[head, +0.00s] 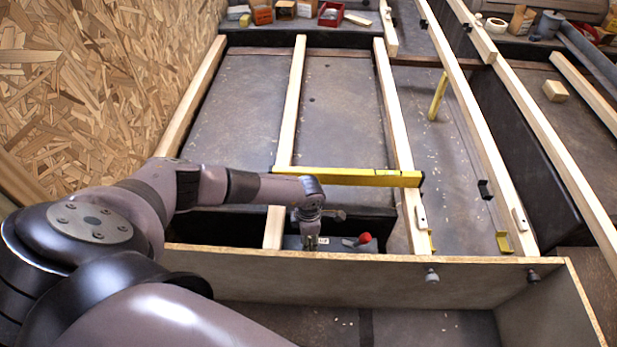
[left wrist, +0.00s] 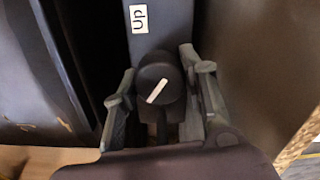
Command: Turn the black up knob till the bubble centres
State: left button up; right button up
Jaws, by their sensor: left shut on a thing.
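The black up knob (left wrist: 152,92) is round with a white pointer line, tilted up to the right in the left wrist view. An "up" label (left wrist: 139,18) sits on the dark panel beyond it. My left gripper (left wrist: 158,66) is shut on the knob, one finger on each side. In the head view my left gripper (head: 310,241) reaches down behind the front board; the knob is hidden there. A yellow level (head: 350,177) lies across two wooden battens above the gripper. Its bubble cannot be made out. My right gripper is out of view.
A red knob (head: 365,238) is just right of my left gripper. The wooden front board (head: 350,277) stands close in front of it. Pale battens (head: 292,100) run away from me on both sides. A chipboard wall (head: 100,80) rises at the left.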

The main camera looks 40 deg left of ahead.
pick_arm(q)
jog(key=m+b, duration=0.1)
jog(key=m, duration=0.5)
jog(key=m+b, duration=0.2)
jog(key=m, duration=0.5)
jog(key=shift+m+b, duration=0.35)
jog(key=shift+m, duration=0.05)
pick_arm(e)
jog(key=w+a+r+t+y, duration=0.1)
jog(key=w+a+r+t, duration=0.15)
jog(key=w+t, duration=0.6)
pick_arm(q)
jog(key=m+b, duration=0.2)
jog(key=m, duration=0.5)
jog(key=shift+m, duration=0.3)
jog(key=shift+m+b, duration=0.35)
jog(key=shift+m, duration=0.65)
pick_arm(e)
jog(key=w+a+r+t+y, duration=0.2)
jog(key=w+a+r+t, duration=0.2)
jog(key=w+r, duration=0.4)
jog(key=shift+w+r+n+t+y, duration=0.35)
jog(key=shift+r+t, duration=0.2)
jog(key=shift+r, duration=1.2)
pick_arm(q)
jog(key=o, duration=1.2)
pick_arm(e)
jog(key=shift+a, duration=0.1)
